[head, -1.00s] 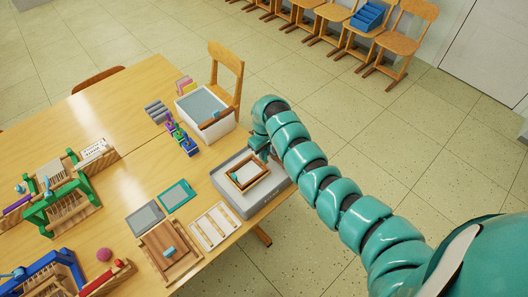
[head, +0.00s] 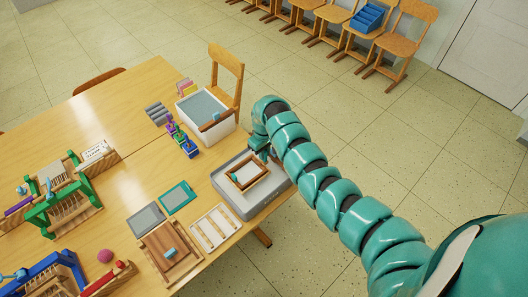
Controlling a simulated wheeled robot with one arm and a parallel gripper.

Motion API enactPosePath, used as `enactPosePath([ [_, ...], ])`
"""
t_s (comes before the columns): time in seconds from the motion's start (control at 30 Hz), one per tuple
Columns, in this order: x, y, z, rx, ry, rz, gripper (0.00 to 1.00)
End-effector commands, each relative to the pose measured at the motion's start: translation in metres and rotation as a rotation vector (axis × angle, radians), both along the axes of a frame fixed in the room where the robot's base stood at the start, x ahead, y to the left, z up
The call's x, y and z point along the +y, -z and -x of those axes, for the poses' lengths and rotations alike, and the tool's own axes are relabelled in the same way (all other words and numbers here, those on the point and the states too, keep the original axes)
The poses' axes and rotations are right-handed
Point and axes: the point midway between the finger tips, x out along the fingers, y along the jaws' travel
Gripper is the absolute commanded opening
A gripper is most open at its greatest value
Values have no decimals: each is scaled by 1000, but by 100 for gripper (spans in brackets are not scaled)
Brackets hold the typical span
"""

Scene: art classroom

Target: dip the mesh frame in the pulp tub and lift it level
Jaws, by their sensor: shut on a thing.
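The mesh frame (head: 236,182) is a small brown wooden rectangle with a pale middle. It is over the grey rectangular tub (head: 222,194) near the table's right edge. Whether it touches the white contents or hangs just above them I cannot tell. It looks about level. My gripper (head: 263,153) is at the frame's far edge and is shut on it; the fingertips are small and partly hidden by my arm. Which tub holds the pulp is not clear.
Small colored bottles (head: 183,139) stand left of the white tub. A slatted white rack (head: 215,229), a teal-edged screen (head: 178,197) and a wooden board (head: 170,251) lie left and in front of the grey tub. A wooden chair (head: 227,75) stands behind the white tub.

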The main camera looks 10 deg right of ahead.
Motion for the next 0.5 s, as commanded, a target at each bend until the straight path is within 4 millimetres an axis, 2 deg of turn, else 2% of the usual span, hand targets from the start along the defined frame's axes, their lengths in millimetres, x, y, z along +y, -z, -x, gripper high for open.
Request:
enactPosePath([
  [0.5, 0, -7, 0, -1, 0, -1, 0],
])
